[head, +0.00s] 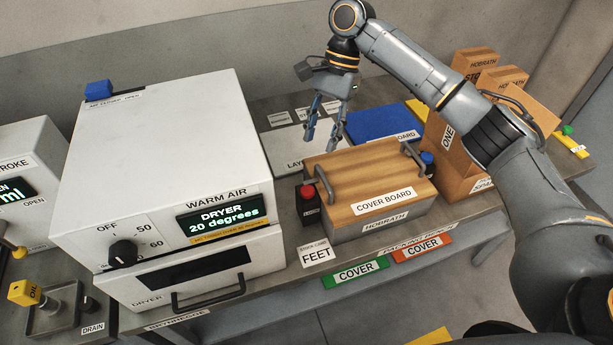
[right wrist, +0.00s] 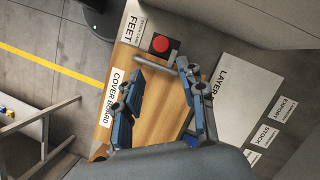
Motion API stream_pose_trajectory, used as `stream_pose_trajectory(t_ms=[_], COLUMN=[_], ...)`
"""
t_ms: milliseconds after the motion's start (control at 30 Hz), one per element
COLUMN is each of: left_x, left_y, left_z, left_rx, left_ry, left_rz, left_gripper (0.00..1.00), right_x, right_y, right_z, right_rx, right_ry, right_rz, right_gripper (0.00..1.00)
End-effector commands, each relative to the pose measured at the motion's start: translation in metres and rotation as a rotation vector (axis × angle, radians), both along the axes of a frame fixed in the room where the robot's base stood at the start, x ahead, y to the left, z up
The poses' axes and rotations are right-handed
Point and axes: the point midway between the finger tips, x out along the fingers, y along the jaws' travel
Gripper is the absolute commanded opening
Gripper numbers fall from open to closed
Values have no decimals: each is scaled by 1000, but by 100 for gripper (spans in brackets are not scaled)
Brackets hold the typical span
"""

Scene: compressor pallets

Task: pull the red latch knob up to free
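The red latch knob (head: 307,192) sits on a dark block at the left end of the wooden cover board (head: 350,172), which lies on a grey box (head: 385,218). In the right wrist view the red knob (right wrist: 160,44) shows beyond the fingertips, near a bar handle. My right gripper (head: 322,141) is above and behind the board in the head view, with its blue fingers apart and nothing between them. It also shows open in the right wrist view (right wrist: 162,68), apart from the knob. My left gripper is not in view.
Two dark handles stand up from the board, the left one (head: 324,184) close to the knob. A blue knob (head: 427,158) is at the right end. The white dryer (head: 160,150) stands left, cardboard boxes (head: 465,175) right, and a blue board (head: 375,124) behind.

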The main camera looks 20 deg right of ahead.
Motion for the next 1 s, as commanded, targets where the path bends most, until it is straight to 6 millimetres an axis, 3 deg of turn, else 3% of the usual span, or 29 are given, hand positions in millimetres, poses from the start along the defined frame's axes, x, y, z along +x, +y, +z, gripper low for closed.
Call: stream_pose_trajectory(t_ms=[200, 500, 700, 1000], left_x=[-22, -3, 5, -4], left_y=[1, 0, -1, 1], left_z=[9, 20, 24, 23], left_rx=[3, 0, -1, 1], left_ry=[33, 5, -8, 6], left_rz=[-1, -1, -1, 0], left_gripper=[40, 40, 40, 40], right_x=[-12, -25, -29, -30], right_y=[14, 31, 37, 38], right_z=[-41, -94, -111, -114], right_rx=[1, 0, 0, 1], right_ry=[4, 2, 0, -1], right_rz=[3, 4, 4, 4], right_gripper=[40, 40, 40, 40])
